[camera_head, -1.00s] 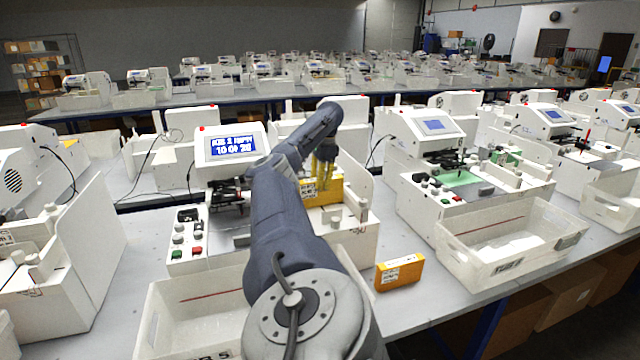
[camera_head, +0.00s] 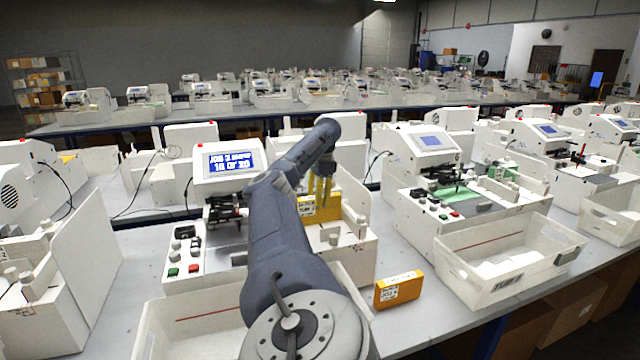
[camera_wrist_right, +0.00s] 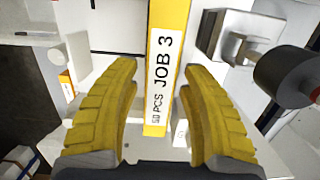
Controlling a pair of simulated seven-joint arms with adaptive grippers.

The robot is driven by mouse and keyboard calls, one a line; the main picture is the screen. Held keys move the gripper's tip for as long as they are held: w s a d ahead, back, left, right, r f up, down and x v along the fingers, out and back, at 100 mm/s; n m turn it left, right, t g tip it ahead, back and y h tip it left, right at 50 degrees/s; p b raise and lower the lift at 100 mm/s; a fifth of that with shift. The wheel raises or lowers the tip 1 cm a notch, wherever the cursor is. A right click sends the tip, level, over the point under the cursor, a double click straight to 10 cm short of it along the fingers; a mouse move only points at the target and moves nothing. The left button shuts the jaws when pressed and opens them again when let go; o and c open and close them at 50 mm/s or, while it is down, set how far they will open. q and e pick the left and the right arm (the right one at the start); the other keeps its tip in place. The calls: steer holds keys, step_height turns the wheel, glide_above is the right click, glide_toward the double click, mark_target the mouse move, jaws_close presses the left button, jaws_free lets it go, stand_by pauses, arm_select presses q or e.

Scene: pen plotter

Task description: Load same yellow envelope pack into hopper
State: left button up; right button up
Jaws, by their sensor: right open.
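A yellow envelope pack (camera_head: 325,209) stands in the hopper area of the white machine in front of me; its label reads JOB 3, 50 PCS in the right wrist view (camera_wrist_right: 158,75). My right gripper (camera_head: 321,190) is at the pack's top. In the right wrist view its yellow fingers (camera_wrist_right: 160,108) are spread, one on each side of the pack, with gaps between. My right arm hides part of the machine. My left gripper is not in view.
The machine's display (camera_head: 230,160) and buttons are left of my arm. A white bin (camera_head: 190,318) stands in front of it. Another white bin (camera_head: 510,262) and machine (camera_head: 435,195) stand to the right. Table room is clear around the loose pack.

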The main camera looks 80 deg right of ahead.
step_height(320, 180, up, 12)
steer(key=s, duration=0.1)
steer(key=shift+s+d+f, duration=0.15)
steer(key=shift+d+f, duration=0.1)
stand_by(0.4)
steer(key=shift+r, duration=0.1)
